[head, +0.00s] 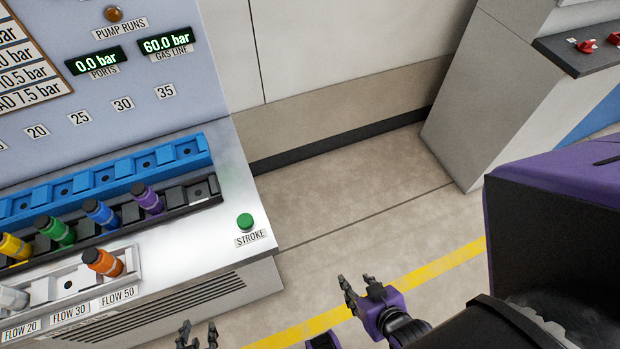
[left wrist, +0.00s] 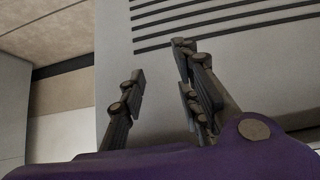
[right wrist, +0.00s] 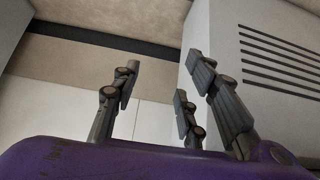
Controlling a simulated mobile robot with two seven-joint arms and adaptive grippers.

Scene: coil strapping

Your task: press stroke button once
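The green stroke button (head: 245,221) sits on the right end of the light bench top, above a label reading STROKE (head: 250,238). My right gripper (head: 357,288) is open and empty, to the right of and below the button in the head view, over the floor. My left gripper (head: 197,335) shows only its fingertips at the bottom edge of the head view, in front of the bench. In the left wrist view the left fingers (left wrist: 160,85) are spread with nothing between them. In the right wrist view the right fingers (right wrist: 160,90) are also spread and empty. Neither gripper touches the button.
A blue rack (head: 110,180) and a dark rack with coloured bottles (head: 100,213) stand left of the button. A front tray (head: 70,283) holds an orange bottle (head: 103,262). The panel displays read 0.0 bar and 60.0 bar. A grey console (head: 500,100) stands right; floor between is clear.

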